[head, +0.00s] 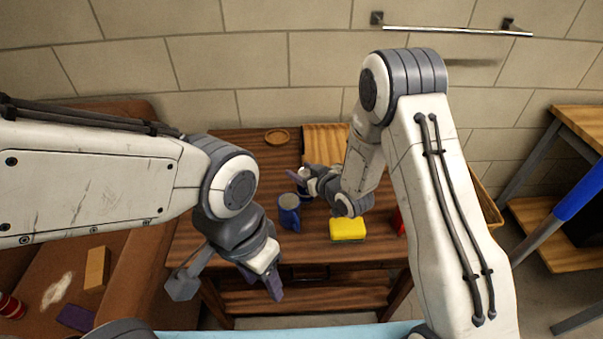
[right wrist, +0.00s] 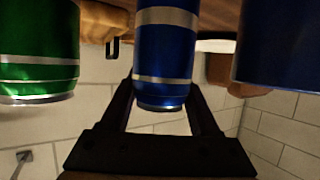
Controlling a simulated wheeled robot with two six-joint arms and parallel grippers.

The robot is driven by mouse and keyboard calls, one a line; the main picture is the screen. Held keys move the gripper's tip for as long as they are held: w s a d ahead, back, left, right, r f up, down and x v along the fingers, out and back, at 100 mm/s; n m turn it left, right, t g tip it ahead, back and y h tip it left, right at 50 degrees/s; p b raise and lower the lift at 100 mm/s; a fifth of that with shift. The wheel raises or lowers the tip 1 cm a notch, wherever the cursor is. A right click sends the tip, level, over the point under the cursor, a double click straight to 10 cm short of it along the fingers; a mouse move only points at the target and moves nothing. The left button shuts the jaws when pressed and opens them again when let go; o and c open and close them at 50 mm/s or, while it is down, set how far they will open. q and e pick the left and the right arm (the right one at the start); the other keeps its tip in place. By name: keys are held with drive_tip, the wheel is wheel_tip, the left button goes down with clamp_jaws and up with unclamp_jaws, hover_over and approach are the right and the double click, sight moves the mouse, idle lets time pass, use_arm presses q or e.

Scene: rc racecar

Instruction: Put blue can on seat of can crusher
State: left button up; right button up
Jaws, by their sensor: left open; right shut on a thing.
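The blue can (right wrist: 165,55), with silver bands, is between the fingers of my right gripper (right wrist: 168,112) in the right wrist view. In the head view, that gripper (head: 303,180) is over the table, shut on the can, which is mostly hidden by the fingers and the blue mug (head: 289,211). My left gripper (head: 274,284) is open and empty, low at the table's front edge. I cannot clearly make out the can crusher or its seat in either view.
A yellow sponge (head: 347,230) lies on the wooden table (head: 240,165) right of the mug. A round wooden coaster (head: 277,136) lies at the back. A green can (right wrist: 38,50) shows left of the blue can in the right wrist view. A brown sofa (head: 45,270) stands left.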

drive_tip(key=shift+f, duration=0.3)
drive_tip(key=shift+f, duration=0.2)
drive_tip(key=o, duration=1.4)
drive_tip(key=shift+o, duration=0.2)
drive_tip(key=shift+r, duration=0.1)
